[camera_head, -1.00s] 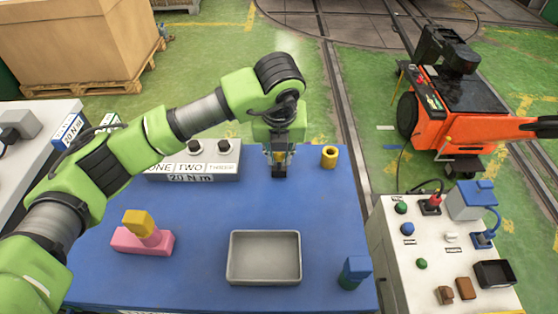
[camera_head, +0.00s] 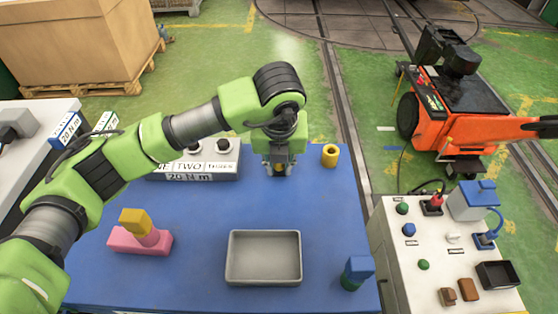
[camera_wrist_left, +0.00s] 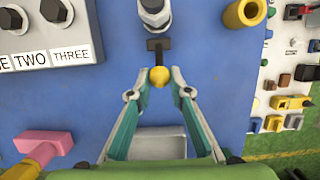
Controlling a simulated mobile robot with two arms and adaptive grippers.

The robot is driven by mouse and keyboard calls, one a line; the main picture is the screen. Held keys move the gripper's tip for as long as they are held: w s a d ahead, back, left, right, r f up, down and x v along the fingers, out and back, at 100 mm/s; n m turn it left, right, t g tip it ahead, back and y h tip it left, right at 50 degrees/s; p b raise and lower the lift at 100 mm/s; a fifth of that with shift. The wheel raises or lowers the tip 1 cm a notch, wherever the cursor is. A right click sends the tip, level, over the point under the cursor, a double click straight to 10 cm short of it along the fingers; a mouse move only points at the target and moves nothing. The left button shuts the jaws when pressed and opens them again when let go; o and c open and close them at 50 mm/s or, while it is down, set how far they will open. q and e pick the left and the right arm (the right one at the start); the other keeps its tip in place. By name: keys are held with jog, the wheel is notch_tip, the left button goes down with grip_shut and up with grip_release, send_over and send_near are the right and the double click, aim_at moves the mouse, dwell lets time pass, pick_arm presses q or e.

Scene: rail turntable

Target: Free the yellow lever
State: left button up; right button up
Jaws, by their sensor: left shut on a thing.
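The yellow lever's round knob (camera_wrist_left: 159,77) sits between my left fingertips in the wrist view. A dark T-shaped bar (camera_wrist_left: 158,45) stands just beyond the knob, below a grey metal cylinder (camera_wrist_left: 155,14). My left gripper (camera_head: 278,170) is at the back of the blue table, its two fingers shut on the yellow knob; it also shows in the wrist view (camera_wrist_left: 161,75). In the head view the gripper and wrist hide most of the lever and its mount. My right gripper is not in view.
A grey tray (camera_head: 264,282) lies at the table's front. A pink block with a yellow piece (camera_head: 140,239) stands left, a blue-green piece (camera_head: 354,272) right. A yellow ring (camera_head: 330,155) is close right of the gripper; a labelled grey box (camera_head: 205,162) is left. The blue table (camera_head: 220,212) is clear between.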

pick_arm(q)
jog(key=shift+s+f, duration=0.2)
jog(key=shift+s+f+b, duration=0.4)
jog(key=shift+s+b, duration=0.15)
jog(key=shift+b, duration=0.05)
jog(key=shift+f, duration=0.1)
jog(key=shift+s+f+b, duration=0.5)
jog(key=shift+b, duration=0.2)
jog(key=shift+f, duration=0.15)
jog(key=shift+s+f+b, duration=0.4)
jog(key=shift+f+b, duration=0.15)
jog(key=shift+b, duration=0.3)
jog(key=shift+f, duration=0.1)
jog(key=shift+c, duration=0.3)
